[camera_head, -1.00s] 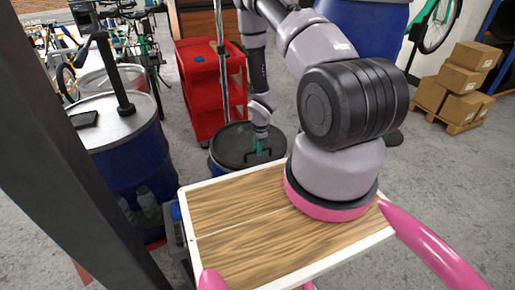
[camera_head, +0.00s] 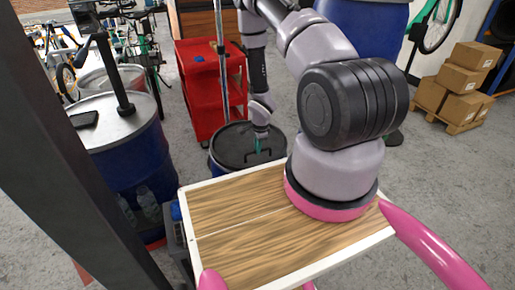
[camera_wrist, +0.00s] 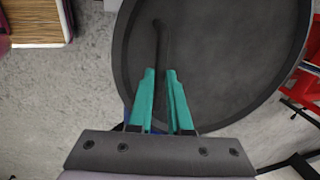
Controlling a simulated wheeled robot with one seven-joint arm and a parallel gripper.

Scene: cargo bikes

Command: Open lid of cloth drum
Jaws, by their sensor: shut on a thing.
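The cloth drum (camera_head: 217,171) is a low blue drum beyond the wooden board, and its front is partly hidden by that board. Its round black lid (camera_head: 232,138) lies on top and looks level. A dark bar handle (camera_wrist: 160,35) stands on the lid and also shows in the head view (camera_head: 248,155). My gripper (camera_wrist: 162,72) has teal fingers closed around the handle, one on each side of the bar. In the head view my gripper (camera_head: 258,146) reaches down onto the lid from above.
A red cart (camera_head: 208,95) stands just behind the drum. A larger blue drum (camera_head: 125,150) with a grey top is at the left. Another blue drum (camera_head: 365,28) stands behind my arm. Cardboard boxes (camera_head: 460,80) are stacked at the right. Grey floor is free right of the drum.

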